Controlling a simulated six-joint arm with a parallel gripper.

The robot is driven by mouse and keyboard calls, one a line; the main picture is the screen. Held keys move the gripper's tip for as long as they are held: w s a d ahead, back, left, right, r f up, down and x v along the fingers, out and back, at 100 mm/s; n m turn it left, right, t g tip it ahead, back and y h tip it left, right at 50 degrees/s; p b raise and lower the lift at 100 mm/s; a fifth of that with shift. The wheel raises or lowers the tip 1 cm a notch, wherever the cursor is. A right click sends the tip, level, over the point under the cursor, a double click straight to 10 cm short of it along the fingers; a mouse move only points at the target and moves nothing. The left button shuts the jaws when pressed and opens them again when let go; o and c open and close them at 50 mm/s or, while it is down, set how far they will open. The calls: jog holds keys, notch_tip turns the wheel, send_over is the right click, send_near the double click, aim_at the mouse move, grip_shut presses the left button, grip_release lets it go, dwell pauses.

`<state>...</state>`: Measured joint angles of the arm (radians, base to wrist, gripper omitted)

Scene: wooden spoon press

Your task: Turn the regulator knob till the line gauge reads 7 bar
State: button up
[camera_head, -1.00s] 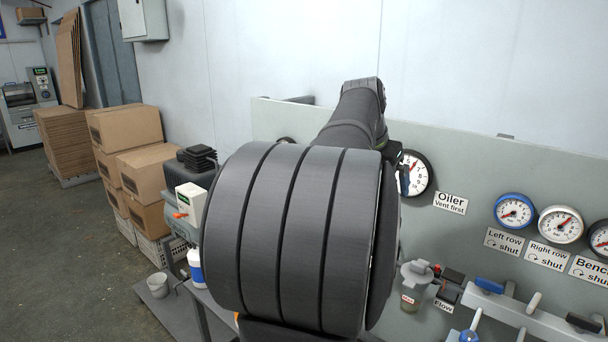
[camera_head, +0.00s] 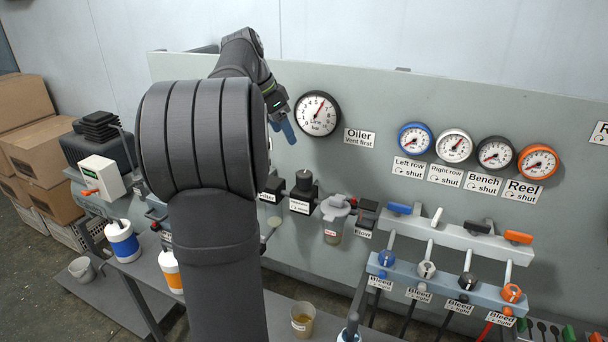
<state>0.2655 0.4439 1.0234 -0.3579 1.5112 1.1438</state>
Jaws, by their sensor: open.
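The line gauge (camera_head: 318,113) is a white dial with a black rim on the grey panel, upper middle. Its red needle points up and slightly right; the exact value is too small to read surely. A black knob (camera_head: 304,180) stands on a small unit below the gauge, with a white label under it; it looks like the regulator knob. My gripper (camera_head: 284,128) has blue fingers and hangs in front of the panel, left of the gauge and above the knob, apart from the knob. It is open and appears empty. My arm hides part of the panel on the left.
A clear-bowled oiler (camera_head: 335,217) and a flow unit (camera_head: 367,214) stand right of the knob. Several smaller gauges, levers and a bleed valve rail (camera_head: 450,285) fill the right side.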

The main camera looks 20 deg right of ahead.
aim_at(303, 173)
jog(key=x, duration=1.6)
jog(key=shift+s+d+f, duration=0.1)
jog(key=shift+f, duration=0.3)
jog(key=c, duration=1)
